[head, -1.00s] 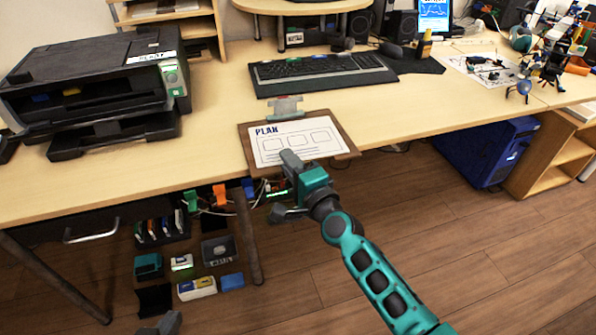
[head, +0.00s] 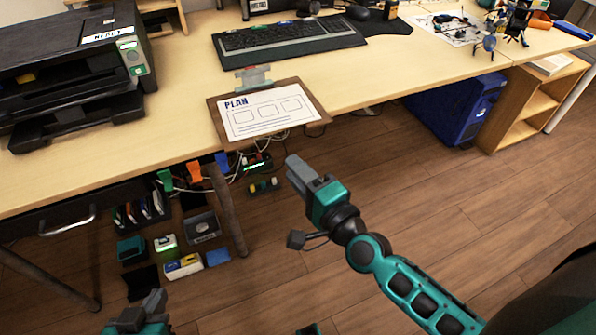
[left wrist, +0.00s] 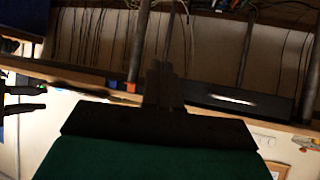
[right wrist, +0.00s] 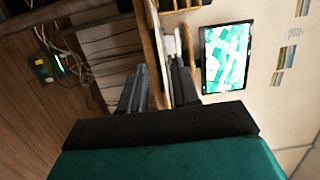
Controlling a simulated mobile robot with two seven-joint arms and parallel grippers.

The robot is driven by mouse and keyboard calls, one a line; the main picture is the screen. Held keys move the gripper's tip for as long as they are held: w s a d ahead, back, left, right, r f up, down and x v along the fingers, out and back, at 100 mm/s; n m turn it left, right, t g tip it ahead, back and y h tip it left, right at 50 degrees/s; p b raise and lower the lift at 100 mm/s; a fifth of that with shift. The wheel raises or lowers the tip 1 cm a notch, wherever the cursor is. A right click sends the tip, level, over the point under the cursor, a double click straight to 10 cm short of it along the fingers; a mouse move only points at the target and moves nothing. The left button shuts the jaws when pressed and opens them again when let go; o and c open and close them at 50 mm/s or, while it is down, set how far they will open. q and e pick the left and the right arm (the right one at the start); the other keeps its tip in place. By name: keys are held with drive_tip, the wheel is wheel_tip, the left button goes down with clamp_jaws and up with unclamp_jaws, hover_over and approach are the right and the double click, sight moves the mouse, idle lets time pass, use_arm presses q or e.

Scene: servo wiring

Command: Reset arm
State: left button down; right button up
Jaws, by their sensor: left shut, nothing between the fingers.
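My left gripper (head: 150,300) shows at the bottom left of the head view, in front of the desk. Its fingers are together and empty, and they also show closed in the left wrist view (left wrist: 162,75). My right gripper (head: 296,165) is in front of the desk, over the floor in the picture, to the lower right of the clipboard (head: 318,112) and apart from it. In the right wrist view its two fingers (right wrist: 158,75) stand apart with a gap, and I see nothing held.
The desk (head: 180,130) carries a printer (head: 70,105) and a keyboard (head: 290,36). The clipboard with a PLAN sheet overhangs the front edge. Cables and small bins sit under the desk. A blue case (head: 455,108) and wooden shelf (head: 530,105) stand right. The floor in front is free.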

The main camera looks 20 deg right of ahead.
use_arm(q)
drive_tip(key=shift+d+r, duration=0.1)
drive_tip(key=shift+r, duration=0.05)
